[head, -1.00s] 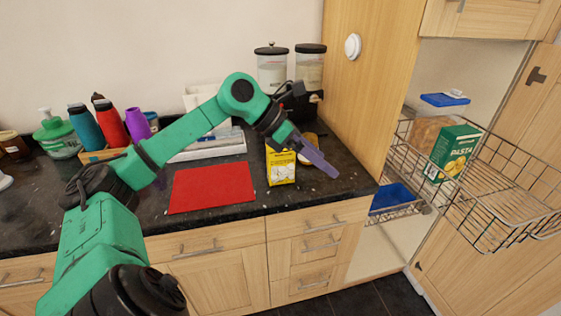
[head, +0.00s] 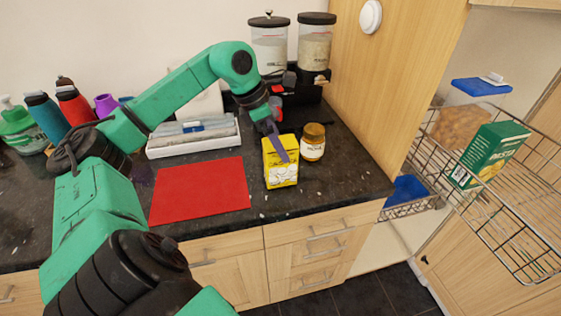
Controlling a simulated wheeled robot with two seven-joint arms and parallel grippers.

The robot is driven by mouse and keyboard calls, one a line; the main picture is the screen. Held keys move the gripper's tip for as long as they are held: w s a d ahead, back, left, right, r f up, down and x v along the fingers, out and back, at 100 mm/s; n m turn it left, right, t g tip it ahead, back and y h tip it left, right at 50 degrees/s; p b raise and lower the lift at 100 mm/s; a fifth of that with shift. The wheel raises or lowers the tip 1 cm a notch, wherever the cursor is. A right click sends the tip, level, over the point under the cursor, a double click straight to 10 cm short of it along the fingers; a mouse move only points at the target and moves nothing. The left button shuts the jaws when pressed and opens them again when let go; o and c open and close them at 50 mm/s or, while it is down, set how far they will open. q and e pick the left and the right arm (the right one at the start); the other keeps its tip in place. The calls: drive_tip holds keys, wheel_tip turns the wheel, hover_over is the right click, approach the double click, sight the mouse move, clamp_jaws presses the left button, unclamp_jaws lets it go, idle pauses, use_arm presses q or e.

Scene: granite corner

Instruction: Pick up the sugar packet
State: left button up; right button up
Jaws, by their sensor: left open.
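The sugar packet (head: 281,174) is a yellow box with a white lower front. It stands upright on the dark counter, right of the red mat. My left gripper (head: 279,148) is open, with its purple fingers pointing down at the top of the packet. A finger overlaps the packet's upper part in the head view. I cannot tell whether it touches the packet. My right gripper is not in view.
A brown-lidded jar (head: 313,146) stands close to the packet's right. The red mat (head: 200,189) lies to the left, with a white tray (head: 194,142) behind it. Canisters (head: 314,48) stand at the back. A wire basket (head: 492,190) with a green pasta box (head: 487,155) is at right.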

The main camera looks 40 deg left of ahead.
use_arm(q)
drive_tip(key=p+x, duration=0.1)
drive_tip(key=x, duration=0.3)
drive_tip(key=shift+f, duration=0.15)
drive_tip(key=shift+d+f, duration=0.15)
drive_tip(key=shift+f, duration=0.25)
drive_tip(key=c, duration=1.5)
drive_tip(key=shift+w, duration=0.1)
clamp_jaws()
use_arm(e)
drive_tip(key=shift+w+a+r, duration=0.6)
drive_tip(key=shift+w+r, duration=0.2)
use_arm(q)
drive_tip(key=shift+r, duration=0.15)
